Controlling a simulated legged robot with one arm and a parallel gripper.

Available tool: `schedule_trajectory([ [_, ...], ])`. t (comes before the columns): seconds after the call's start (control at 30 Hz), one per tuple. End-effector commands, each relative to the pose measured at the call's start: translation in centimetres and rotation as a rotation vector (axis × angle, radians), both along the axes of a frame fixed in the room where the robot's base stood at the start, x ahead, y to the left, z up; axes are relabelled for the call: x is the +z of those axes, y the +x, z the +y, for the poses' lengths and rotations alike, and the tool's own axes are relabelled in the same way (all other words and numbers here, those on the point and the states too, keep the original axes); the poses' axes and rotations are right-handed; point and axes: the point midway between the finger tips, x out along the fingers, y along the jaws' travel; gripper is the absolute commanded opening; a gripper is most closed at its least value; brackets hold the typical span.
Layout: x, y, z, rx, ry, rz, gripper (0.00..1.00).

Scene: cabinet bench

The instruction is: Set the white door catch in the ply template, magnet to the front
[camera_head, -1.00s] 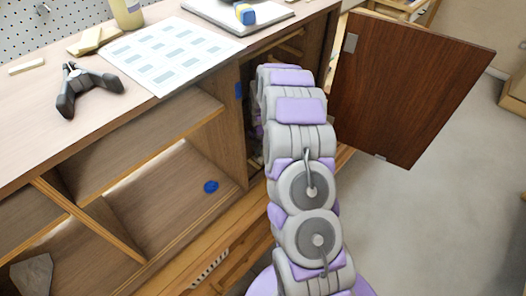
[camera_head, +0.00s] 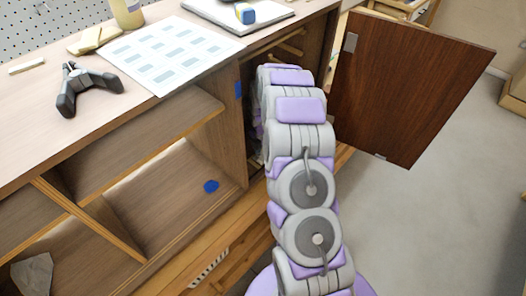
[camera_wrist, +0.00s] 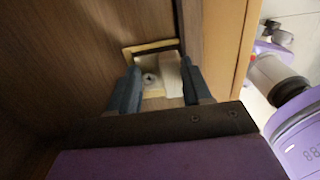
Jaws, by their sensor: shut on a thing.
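The white door catch (camera_wrist: 171,72) shows in the wrist view as a pale block between my two fingers. My gripper (camera_wrist: 160,82) is shut on it, with one dark finger on each side. A small round dark spot shows on the pale part just left of the block; I cannot tell if it is the magnet. The ply template (camera_wrist: 150,47) is a light wooden frame on the brown panel, around the far end of the catch. I cannot tell whether the catch is seated in it. In the head view my arm hides the gripper, catch and template inside the right cabinet bay.
The dark cabinet door (camera_head: 405,85) stands open to the right. The cabinet wall edge (camera_wrist: 226,45) runs close to the right of my fingers. The left bays are mostly empty.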

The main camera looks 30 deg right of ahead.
Motion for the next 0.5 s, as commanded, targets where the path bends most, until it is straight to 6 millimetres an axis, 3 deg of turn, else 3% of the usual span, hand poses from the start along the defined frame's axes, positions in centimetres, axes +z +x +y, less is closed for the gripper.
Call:
schedule_trajectory([
  [0.47, -0.52, 0.01, 0.01, 0.0, 0.0, 0.0, 0.32],
  [0.5, -0.54, 0.01, 0.01, 0.0, 0.0, 0.0, 0.5],
])
